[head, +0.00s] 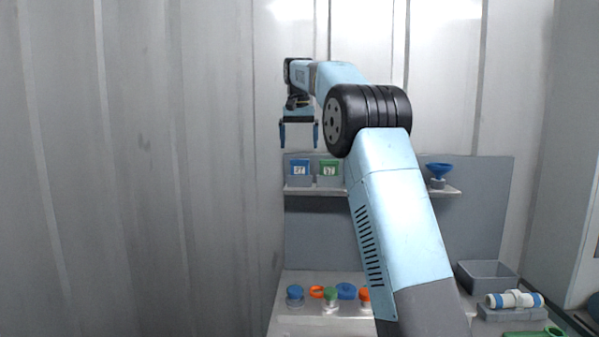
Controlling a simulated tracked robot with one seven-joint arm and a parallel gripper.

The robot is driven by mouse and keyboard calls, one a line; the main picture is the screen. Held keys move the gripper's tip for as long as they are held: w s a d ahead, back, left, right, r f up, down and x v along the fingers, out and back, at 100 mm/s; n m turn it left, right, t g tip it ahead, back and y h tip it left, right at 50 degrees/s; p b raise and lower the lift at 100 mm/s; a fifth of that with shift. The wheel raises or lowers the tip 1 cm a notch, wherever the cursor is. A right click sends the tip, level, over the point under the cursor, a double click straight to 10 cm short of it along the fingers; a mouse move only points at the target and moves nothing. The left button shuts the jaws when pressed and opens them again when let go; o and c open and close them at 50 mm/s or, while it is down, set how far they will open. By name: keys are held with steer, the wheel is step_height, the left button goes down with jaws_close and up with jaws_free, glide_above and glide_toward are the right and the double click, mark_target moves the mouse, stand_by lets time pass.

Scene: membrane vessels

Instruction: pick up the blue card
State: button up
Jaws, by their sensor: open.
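The blue card (300,168) stands upright on the left of the grey shelf, in a small grey holder, with a white label on its face. A green card (329,168) with a similar label stands just right of it in its own holder. My gripper (298,146) points down with its two fingers apart and empty. In the picture it is just above the blue card, apart from it; how far in front of the card it is, I cannot tell. My arm hides the middle of the shelf.
A blue funnel (439,171) stands at the shelf's right end. Below, the bench (290,318) holds blue-, green- and orange-topped pieces. A grey bin (487,274) and a white tube with blue bands (514,299) are at right. The wall left of the shelf is bare.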

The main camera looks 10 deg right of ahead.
mark_target(299, 160)
steer(key=shift+w+d+f, duration=0.1)
steer(key=shift+f, duration=1.85)
steer(key=shift+w+f, duration=0.1)
steer(key=shift+f, duration=1.8)
steer(key=shift+c, duration=0.5)
steer(key=c, duration=0.9)
steer(key=shift+r, duration=0.15)
steer(key=shift+c, duration=0.2)
steer(key=shift+r, duration=0.35)
step_height(299, 160, up, 2)
steer(key=s+d+r, duration=0.1)
steer(key=s+r, duration=0.9)
steer(key=s, duration=0.4)
